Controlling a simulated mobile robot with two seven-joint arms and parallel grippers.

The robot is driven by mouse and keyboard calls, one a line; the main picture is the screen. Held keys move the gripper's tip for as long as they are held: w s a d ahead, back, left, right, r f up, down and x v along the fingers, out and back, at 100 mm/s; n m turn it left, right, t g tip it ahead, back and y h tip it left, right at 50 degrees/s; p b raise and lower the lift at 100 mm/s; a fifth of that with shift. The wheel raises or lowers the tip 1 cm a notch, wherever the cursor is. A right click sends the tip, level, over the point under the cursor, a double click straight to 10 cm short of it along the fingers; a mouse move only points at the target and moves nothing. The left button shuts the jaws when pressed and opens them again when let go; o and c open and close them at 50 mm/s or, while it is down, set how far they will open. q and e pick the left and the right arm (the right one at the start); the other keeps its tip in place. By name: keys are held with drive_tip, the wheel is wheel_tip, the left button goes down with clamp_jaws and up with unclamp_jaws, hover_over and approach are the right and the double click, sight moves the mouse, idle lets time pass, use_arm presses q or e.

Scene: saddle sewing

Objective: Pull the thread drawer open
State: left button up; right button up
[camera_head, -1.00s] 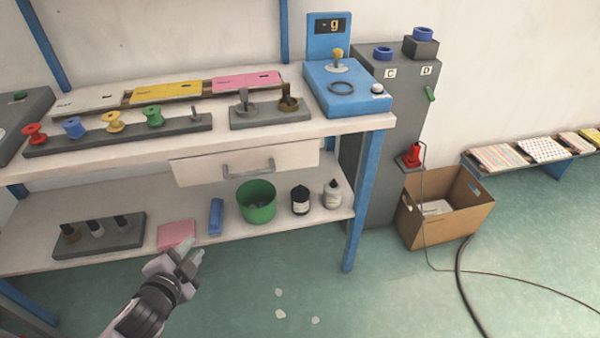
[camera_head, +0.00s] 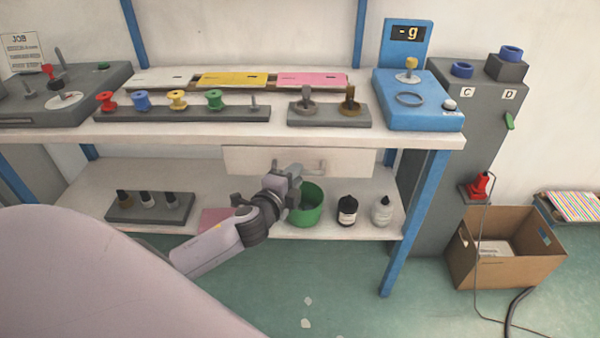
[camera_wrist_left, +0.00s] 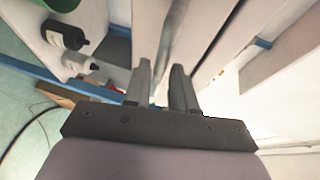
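The thread drawer (camera_head: 235,160) is a white front under the bench top, and it looks shut. Its grey bar handle (camera_head: 313,165) is partly hidden by my left gripper (camera_head: 293,174), which is at the drawer front. In the left wrist view, the two fingers of my left gripper (camera_wrist_left: 161,75) are apart. A grey bar, apparently the handle (camera_wrist_left: 174,40), runs between and beyond them; I cannot tell whether the fingers touch it. My right gripper is not in view.
Below the drawer, the lower shelf holds a green pot (camera_head: 312,208), a black bottle (camera_head: 347,211) and a white bottle (camera_head: 381,210). A blue bench leg (camera_head: 413,225) stands to the right. A cardboard box (camera_head: 510,260) is on the floor.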

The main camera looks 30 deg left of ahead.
use_arm(q)
drive_tip(key=shift+x, duration=1.3)
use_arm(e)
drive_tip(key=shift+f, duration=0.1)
use_arm(q)
clamp_jaws()
drive_tip(key=shift+s+d, duration=0.1)
